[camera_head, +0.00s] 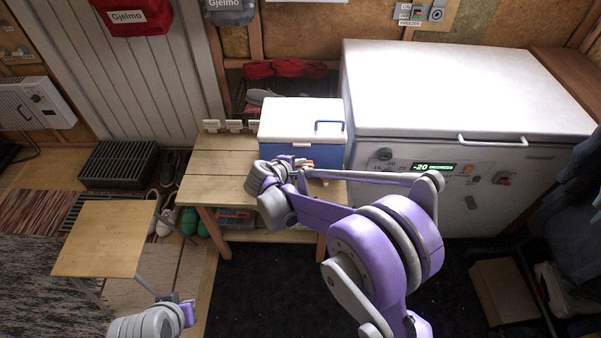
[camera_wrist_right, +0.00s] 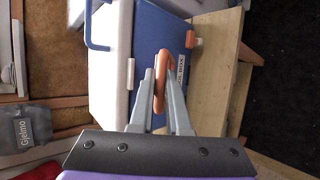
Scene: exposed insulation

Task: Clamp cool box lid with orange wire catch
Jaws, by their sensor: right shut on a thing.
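The cool box (camera_head: 325,157) is blue with a white lid (camera_head: 300,112) that lies on top of it, and it stands on the wooden bench. In the right wrist view its white lid (camera_wrist_right: 117,60) and blue body (camera_wrist_right: 160,25) show. My right gripper (camera_wrist_right: 159,84) is at the front of the box, shut on the orange wire catch (camera_wrist_right: 162,65), which stands between its fingers. The head view shows the right gripper (camera_head: 300,163) partly hidden by its own wrist. My left gripper (camera_head: 186,303) is low at the left, away from the box; its jaws are unclear.
The bench (camera_head: 205,185) has bare room left of the box. A white chest freezer (camera_head: 465,90) stands close on the right. A small wooden table (camera_head: 100,240) is at the left.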

